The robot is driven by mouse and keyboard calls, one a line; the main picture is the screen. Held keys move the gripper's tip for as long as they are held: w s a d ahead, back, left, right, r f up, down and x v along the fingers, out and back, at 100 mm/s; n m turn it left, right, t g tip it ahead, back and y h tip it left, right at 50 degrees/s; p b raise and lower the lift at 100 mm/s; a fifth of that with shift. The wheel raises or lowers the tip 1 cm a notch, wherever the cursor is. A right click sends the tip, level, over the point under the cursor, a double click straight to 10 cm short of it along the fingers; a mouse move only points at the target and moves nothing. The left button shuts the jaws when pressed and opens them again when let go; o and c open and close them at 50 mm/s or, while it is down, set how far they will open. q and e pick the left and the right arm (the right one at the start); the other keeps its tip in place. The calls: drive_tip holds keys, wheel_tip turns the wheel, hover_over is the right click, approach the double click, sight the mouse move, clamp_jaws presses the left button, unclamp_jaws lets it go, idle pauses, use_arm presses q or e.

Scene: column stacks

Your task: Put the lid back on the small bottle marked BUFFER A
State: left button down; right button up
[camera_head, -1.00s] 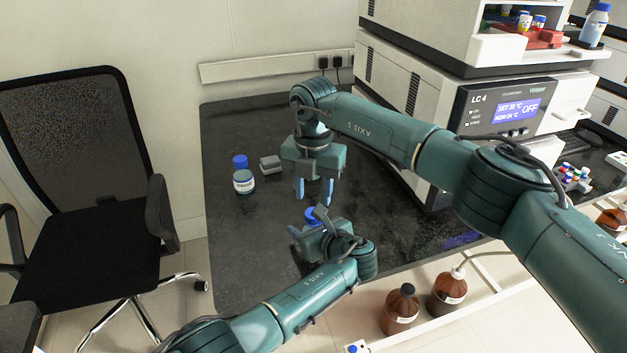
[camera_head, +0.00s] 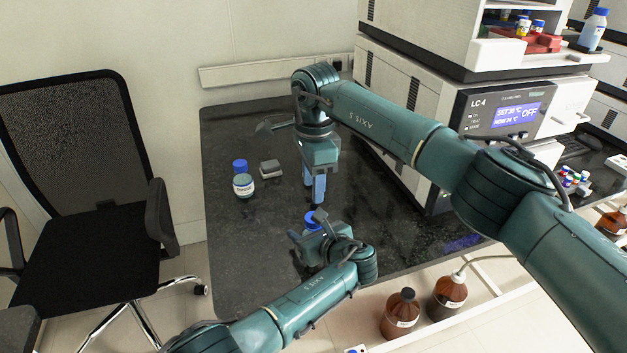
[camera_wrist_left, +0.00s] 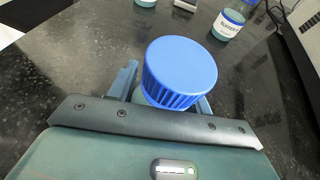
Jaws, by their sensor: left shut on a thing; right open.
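A small bottle with a blue lid (camera_head: 312,220) on top is between the fingers of my left gripper (camera_head: 309,231). In the left wrist view the lid (camera_wrist_left: 180,70) sits over the gripper (camera_wrist_left: 165,96), with a sliver of pale glass under it. My left gripper is shut on this bottle. Its label is hidden, and I cannot tell whether the lid is fully tight. My right gripper (camera_head: 314,190) is open and empty, fingers pointing down, just above and behind the blue lid, apart from it.
A bottle with a blue cap (camera_head: 240,164) and a pale label stands at the table's left, beside a small grey block (camera_head: 270,169). A bottle labelled BUFFER (camera_wrist_left: 228,25) shows in the left wrist view. The LC instrument (camera_head: 430,130) bounds the right. The front left table is clear.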

drive_tip(key=n, duration=0.8)
drive_tip(key=shift+s+n, duration=0.1)
drive_tip(key=shift+n, duration=0.3)
drive_tip(key=shift+f, duration=4)
drive_tip(key=c, duration=0.8)
drive_tip(key=o, duration=1.1)
drive_tip(key=shift+r, duration=0.1)
